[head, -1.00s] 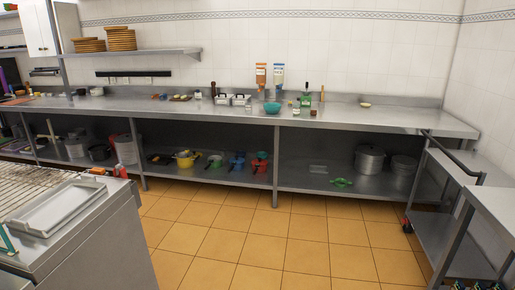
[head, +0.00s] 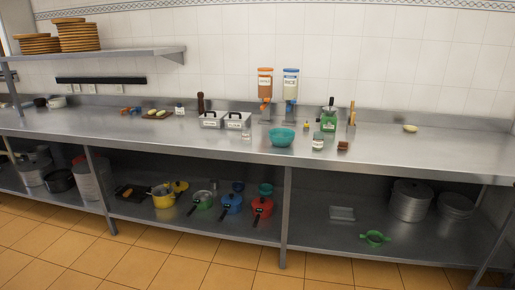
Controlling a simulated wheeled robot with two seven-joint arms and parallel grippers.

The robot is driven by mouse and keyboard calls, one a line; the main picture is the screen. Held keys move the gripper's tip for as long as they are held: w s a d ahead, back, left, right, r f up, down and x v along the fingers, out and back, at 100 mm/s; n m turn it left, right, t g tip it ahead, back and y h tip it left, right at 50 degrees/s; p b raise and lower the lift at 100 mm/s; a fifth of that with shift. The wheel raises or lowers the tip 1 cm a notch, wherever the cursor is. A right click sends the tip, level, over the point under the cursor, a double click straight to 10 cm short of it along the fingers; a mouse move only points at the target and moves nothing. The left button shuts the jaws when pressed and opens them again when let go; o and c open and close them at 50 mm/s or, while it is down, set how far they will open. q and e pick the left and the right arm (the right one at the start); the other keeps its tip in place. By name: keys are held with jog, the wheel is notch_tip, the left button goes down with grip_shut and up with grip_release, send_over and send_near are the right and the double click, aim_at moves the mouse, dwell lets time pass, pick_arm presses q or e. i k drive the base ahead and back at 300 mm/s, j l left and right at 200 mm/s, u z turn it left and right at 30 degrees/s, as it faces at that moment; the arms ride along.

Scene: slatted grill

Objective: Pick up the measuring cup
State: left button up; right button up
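I cannot tell for certain which thing is the measuring cup. A small clear vessel (head: 246,135) stands on the steel counter (head: 380,155), left of the teal bowl (head: 282,137). A green two-handled piece (head: 375,238) lies on the lower shelf at right; it is too small to identify surely. Neither of my grippers shows in the head view.
Two dispensers (head: 265,85), white bins (head: 211,120), a green container (head: 328,121) and a small jar (head: 318,142) stand on the counter. Coloured pots (head: 231,203) and steel pots (head: 409,201) fill parts of the lower shelf. The tiled floor (head: 180,255) in front is clear.

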aim_at(246, 133)
jog(key=i+u, duration=0.1)
jog(key=i, duration=0.4)
jog(key=i+j+z, duration=0.15)
jog(key=i+j, duration=0.2)
jog(key=i, duration=0.4)
jog(key=i+j+z, duration=0.15)
jog(key=i+j, duration=0.3)
jog(key=i, duration=0.35)
jog(key=i+j+z, duration=0.1)
jog(key=i+j, duration=0.4)
jog(key=i, duration=0.2)
jog(key=i+j+z, duration=0.15)
jog(key=i+j, duration=0.45)
jog(key=i, duration=0.15)
